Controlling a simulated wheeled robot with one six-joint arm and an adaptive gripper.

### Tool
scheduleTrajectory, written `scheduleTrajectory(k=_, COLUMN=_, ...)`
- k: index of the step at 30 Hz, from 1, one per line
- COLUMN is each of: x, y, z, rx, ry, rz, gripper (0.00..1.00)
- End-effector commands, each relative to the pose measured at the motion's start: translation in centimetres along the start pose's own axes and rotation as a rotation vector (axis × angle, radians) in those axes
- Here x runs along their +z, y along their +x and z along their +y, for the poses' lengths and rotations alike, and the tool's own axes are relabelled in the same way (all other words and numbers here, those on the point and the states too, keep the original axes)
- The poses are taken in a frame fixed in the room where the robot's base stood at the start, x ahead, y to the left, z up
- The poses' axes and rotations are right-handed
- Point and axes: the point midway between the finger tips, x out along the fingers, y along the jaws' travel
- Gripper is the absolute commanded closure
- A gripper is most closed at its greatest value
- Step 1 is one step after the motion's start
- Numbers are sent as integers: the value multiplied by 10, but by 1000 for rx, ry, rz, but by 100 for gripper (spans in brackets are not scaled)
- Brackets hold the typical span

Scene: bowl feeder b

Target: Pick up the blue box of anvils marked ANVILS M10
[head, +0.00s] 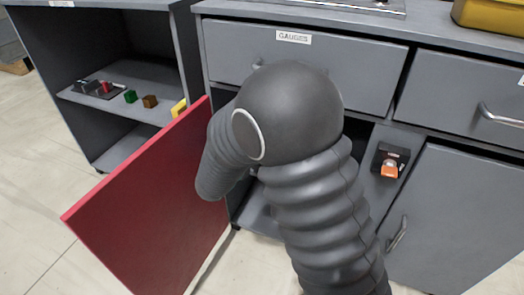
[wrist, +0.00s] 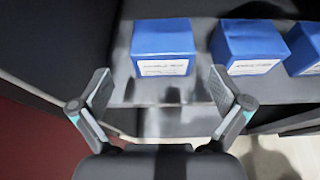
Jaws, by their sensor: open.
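In the wrist view a blue box (wrist: 163,48) with a white label stands on a grey shelf (wrist: 205,95), ahead of my gripper (wrist: 160,85). A second blue box (wrist: 249,46) stands to its right, and a third blue box (wrist: 305,48) is cut off by the right edge. The label print is too blurred to read, so I cannot tell which is marked ANVILS M10. My gripper is open and empty, its fingertips on either side of the first box's width and short of its front face. In the head view my arm hides the gripper and the boxes.
A red cabinet door (head: 150,205) stands open to the left of my arm. Above is a drawer marked GAUGES (head: 300,62). An open shelf (head: 125,108) at left holds small coloured blocks.

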Motion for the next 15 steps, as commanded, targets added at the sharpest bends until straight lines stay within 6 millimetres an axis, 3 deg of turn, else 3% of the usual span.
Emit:
scheduleTrajectory(k=6, x=-1, y=37, z=-1, rx=-2, ry=1, rz=1, gripper=0)
scheduleTrajectory(k=15, x=-3, y=52, z=-1, rx=-1, ry=2, rz=1, gripper=0)
